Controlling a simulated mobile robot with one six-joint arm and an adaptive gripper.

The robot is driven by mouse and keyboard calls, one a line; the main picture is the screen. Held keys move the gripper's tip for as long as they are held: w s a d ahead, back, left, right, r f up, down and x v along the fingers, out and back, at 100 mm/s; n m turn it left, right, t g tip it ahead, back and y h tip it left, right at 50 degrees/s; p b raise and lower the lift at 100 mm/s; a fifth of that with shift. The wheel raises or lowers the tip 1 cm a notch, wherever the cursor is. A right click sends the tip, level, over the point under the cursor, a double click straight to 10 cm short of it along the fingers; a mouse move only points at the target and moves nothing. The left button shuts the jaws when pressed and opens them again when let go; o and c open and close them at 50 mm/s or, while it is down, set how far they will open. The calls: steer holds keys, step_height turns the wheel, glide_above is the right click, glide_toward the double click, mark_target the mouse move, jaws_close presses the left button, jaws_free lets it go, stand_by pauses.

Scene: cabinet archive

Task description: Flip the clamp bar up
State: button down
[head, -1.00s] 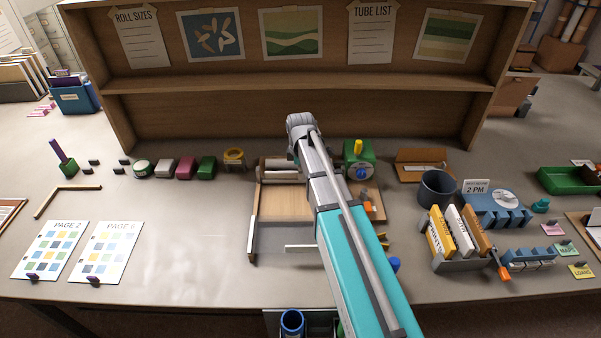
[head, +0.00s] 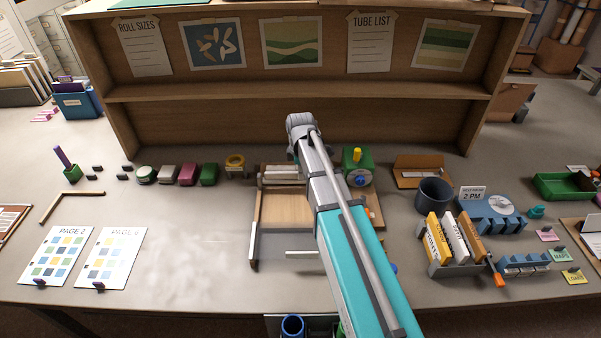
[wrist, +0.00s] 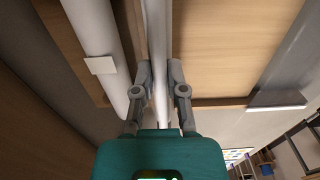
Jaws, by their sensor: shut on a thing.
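The clamp bar (wrist: 158,35) is a pale, narrow bar running lengthwise between my gripper's fingers in the wrist view. My gripper (wrist: 161,68) is shut on it, one grey finger on each side. A white roll (wrist: 95,35) with a small paper tab lies beside the bar on the left. The wooden board (wrist: 230,45) lies on the right. In the head view, the wooden board (head: 284,209) of the cutting device is partly covered by my arm, and the pale roll (head: 280,174) shows at its back. My fingertips are hidden there, so the bar's tilt is unclear.
A green block with a yellow knob (head: 357,166) stands just right of my arm. A dark cup (head: 434,194) and a file rack (head: 455,266) stand farther right. A wooden shelf (head: 300,88) rises behind. The table left of the board is mostly clear.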

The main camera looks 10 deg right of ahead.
steer(key=shift+w, duration=0.15)
steer(key=c, duration=0.7)
jaws_free()
steer(key=shift+r, duration=0.1)
steer(key=shift+f, duration=0.25)
steer(key=shift+f+b, duration=1.55)
steer(key=shift+b, duration=0.2)
step_height(320, 180, up, 14)
steer(key=p, duration=1.4)
steer(key=shift+s+d+f+m+b, duration=0.1)
steer(key=shift+s+f+m+b, duration=0.75)
steer(key=shift+s+m, duration=2.1)
steer(key=shift+s+d+f+m+b, duration=0.1)
steer(key=shift+s+f+m+b, duration=0.7)
steer(key=shift+s+m, duration=2.1)
steer(key=shift+s+d+f+m+b, duration=0.1)
steer(key=shift+s+f+m+b, duration=0.75)
steer(key=shift+s+m, duration=2.1)
steer(key=shift+s+n, duration=0.85)
steer(key=shift+n, duration=0.05)
